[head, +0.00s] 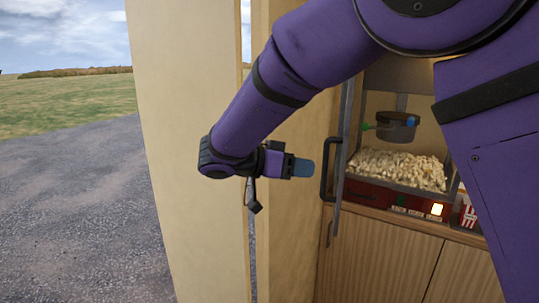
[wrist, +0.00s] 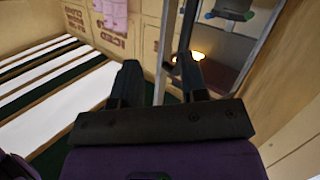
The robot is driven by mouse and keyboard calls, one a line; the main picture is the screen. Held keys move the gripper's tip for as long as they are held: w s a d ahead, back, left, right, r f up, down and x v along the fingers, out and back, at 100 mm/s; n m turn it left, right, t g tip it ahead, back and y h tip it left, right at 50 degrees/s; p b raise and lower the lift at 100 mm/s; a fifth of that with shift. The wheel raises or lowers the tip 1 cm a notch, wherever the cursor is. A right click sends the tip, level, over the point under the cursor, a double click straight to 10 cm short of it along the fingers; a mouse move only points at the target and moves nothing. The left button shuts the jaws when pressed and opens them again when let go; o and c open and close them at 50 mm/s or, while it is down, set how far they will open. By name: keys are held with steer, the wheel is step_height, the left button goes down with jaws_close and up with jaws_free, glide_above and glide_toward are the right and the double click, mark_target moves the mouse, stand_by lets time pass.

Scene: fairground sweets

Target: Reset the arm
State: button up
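My purple arm reaches across the head view, and my gripper (head: 303,168) points right, in front of the cream wall panel and left of the popcorn machine. In the wrist view my gripper (wrist: 158,72) shows its two dark fingers spread apart. I see nothing held between them. A metal post of the machine shows beyond the gap. In the head view the fingertips look close to the machine's black door handle (head: 326,170), but I cannot tell the depth between them.
The popcorn machine holds popcorn (head: 398,170) under a kettle (head: 398,125) and stands on a wooden counter (head: 400,215). A red-striped box (head: 468,213) is at its right. A cream wall panel (head: 190,130) stands left. Striped boards (wrist: 50,75) show in the wrist view.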

steer(key=s+d+r+n+g+y, duration=0.2)
steer(key=s+d+y, duration=0.2)
steer(key=d, duration=0.5)
steer(key=s+d+r+n+g+y, duration=0.25)
steer(key=s+d, duration=0.25)
steer(key=d, duration=0.4)
steer(key=s+d+n+t+y, duration=0.2)
steer(key=s+d+n+y, duration=0.1)
steer(key=s, duration=0.5)
steer(key=s+d+n+t+y, duration=0.3)
steer(key=s+n+y, duration=0.1)
steer(key=s, duration=0.5)
steer(key=shift+f+y, duration=0.2)
steer(key=shift+y, duration=0.35)
